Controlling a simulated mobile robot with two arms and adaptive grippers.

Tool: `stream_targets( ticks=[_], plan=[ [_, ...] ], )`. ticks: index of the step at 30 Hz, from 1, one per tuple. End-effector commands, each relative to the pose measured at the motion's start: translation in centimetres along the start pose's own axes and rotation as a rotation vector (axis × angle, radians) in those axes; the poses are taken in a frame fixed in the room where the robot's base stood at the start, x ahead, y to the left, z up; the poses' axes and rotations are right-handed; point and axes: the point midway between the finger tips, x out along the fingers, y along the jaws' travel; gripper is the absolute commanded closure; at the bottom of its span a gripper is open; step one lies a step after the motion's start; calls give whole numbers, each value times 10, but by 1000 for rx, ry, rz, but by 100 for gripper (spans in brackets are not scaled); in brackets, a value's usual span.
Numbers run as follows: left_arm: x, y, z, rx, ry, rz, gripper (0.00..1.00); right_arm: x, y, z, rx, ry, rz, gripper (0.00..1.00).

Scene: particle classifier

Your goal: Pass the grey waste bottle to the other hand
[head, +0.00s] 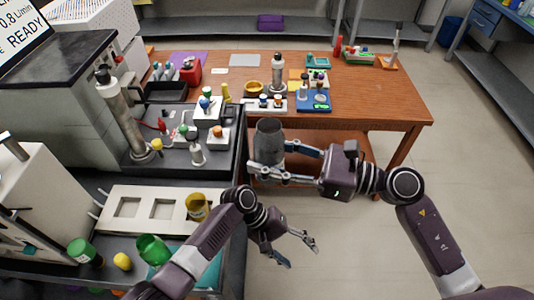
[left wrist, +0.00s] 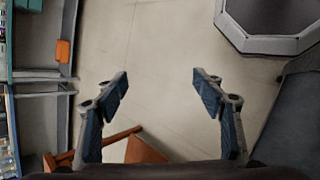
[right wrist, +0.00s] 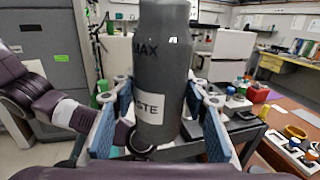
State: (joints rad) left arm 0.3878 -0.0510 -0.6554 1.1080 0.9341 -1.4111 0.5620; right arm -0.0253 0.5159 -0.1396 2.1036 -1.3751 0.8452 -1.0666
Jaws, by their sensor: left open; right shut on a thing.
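The grey waste bottle (head: 269,138) is held upright in the head view, in front of the wooden table's near edge. My right gripper (head: 270,165) is shut on it, with fingers on both sides of its lower part. In the right wrist view the bottle (right wrist: 158,70) stands between the blue finger pads and shows "MAX" and part of a white label. My left gripper (head: 300,256) is open and empty, below the bottle and slightly to its right in the head view.
The wooden table (head: 370,92) behind holds several bottles, racks and a yellow bowl (head: 254,87). The dark bench (head: 236,160) at left carries equipment, a white tray (head: 120,222), and a green cup (head: 153,249). Open floor lies around my left gripper.

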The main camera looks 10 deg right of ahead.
Motion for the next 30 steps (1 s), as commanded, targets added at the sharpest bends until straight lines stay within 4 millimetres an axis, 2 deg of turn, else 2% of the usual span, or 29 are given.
stream_targets(
  ticks=[1,6,11,15,16,18,23,26,27,30],
  plan=[
    [26,-13,16,-32,-7,-20,37,0,0,1,0,-1,0,87],
    [94,-44,65,-128,-9,-63,37,0,0,1,0,-1,0,87],
    [143,-68,111,-191,-12,-83,37,0,0,1,0,-1,0,87],
    [179,-97,142,-229,16,-90,37,0,0,0,0,-1,0,87],
    [185,-107,143,-232,36,-90,37,0,0,0,0,-1,0,87],
    [190,-133,132,-221,100,-95,37,0,0,1,0,-1,0,87],
    [186,-194,100,-162,233,-140,37,0,0,1,0,-1,0,87],
    [180,-243,86,-115,309,-194,37,0,0,1,0,-1,0,87],
    [177,-264,84,-94,335,-221,37,0,0,1,0,-1,0,87],
    [168,-319,83,-33,389,-300,37,0,0,1,0,-1,0,87]
  ],
)
